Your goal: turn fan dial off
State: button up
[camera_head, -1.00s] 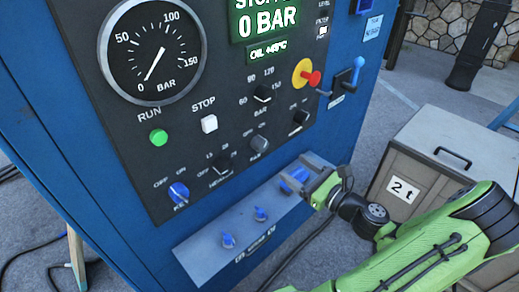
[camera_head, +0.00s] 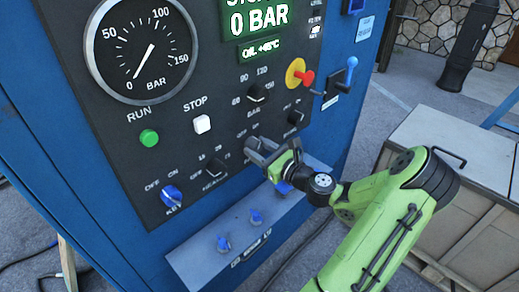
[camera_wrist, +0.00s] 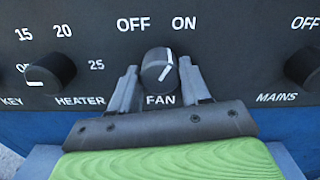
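The fan dial (camera_wrist: 156,62) is a round dark knob with a white line, above the word FAN in the wrist view. Its line points up and right, toward ON; OFF is printed at upper left. My gripper (camera_wrist: 158,70) is open, with one finger on each side of the dial's lower part. I cannot tell whether the fingers touch it. In the head view my gripper (camera_head: 254,151) is at the panel's lower right part and largely hides the dial.
The heater dial (camera_wrist: 50,73) is left of my gripper and the mains dial (camera_wrist: 305,68) is right. Below, a grey ledge (camera_head: 205,262) carries blue valves. A red knob (camera_head: 305,79) and blue lever (camera_head: 351,70) are higher right. A grey crate (camera_head: 470,150) stands at right.

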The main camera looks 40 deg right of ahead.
jog(key=c, duration=0.6)
jog(key=shift+o, duration=0.2)
jog(key=shift+n, duration=0.4)
jog(key=n, duration=0.5)
jog(key=shift+f+n+b, duration=0.1)
jog(key=shift+n+b, duration=0.2)
jog(key=shift+b, duration=0.1)
jog(key=n+b, duration=0.2)
jog(key=n, duration=0.3)
jog(key=shift+n, duration=0.3)
jog(key=o, duration=1.1)
jog(key=shift+c, duration=0.2)
jog(key=shift+s, duration=0.1)
